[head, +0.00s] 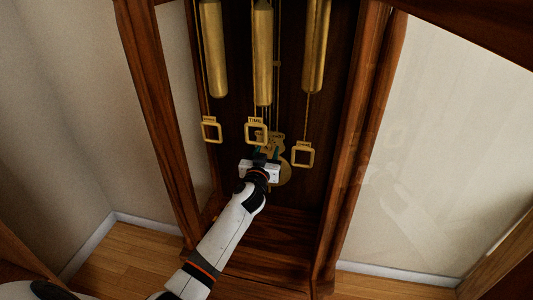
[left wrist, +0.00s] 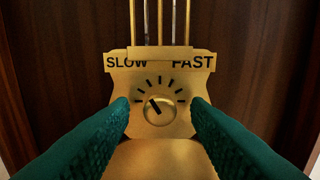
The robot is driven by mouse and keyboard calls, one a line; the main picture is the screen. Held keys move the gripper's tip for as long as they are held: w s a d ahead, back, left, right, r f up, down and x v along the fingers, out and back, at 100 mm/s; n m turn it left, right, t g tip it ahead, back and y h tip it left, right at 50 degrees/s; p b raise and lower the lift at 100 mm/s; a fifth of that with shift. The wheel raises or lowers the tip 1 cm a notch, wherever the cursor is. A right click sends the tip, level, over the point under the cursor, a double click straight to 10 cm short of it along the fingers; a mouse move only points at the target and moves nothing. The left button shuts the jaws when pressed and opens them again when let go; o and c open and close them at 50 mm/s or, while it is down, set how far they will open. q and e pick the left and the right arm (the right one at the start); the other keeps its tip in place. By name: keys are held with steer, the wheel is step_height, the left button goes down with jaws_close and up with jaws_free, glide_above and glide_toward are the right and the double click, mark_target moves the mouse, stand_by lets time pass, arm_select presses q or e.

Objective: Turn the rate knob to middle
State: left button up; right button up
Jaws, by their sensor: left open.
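The rate knob (left wrist: 159,110) is a small round metal dial on a brass plate (left wrist: 117,78) marked SLOW on the left and FAST on the right. Its dark pointer line tilts up and to the left, towards the SLOW side of the tick marks. My left gripper (left wrist: 160,104) is open, with one green finger on each side of the knob and a gap to it on both sides. In the head view my left gripper (head: 268,151) is in front of the brass plate (head: 272,137) and hides the knob. My right gripper is not in view.
The plate is inside a tall wooden clock case with a left post (head: 160,110) and a right post (head: 350,150). Brass weights (head: 263,55) hang above. Square brass pulls, a left one (head: 211,130) and a right one (head: 302,154), hang close to my gripper.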

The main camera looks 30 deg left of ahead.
arm_select(q)
steer(key=shift+c, duration=0.5)
jaws_close()
steer(key=shift+m, duration=2.9)
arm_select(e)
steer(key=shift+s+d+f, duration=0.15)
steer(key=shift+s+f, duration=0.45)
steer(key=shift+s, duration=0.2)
arm_select(q)
steer(key=shift+p, duration=0.3)
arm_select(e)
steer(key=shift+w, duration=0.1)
arm_select(q)
steer(key=shift+f, duration=0.1)
steer(key=shift+o, duration=0.5)
jaws_free()
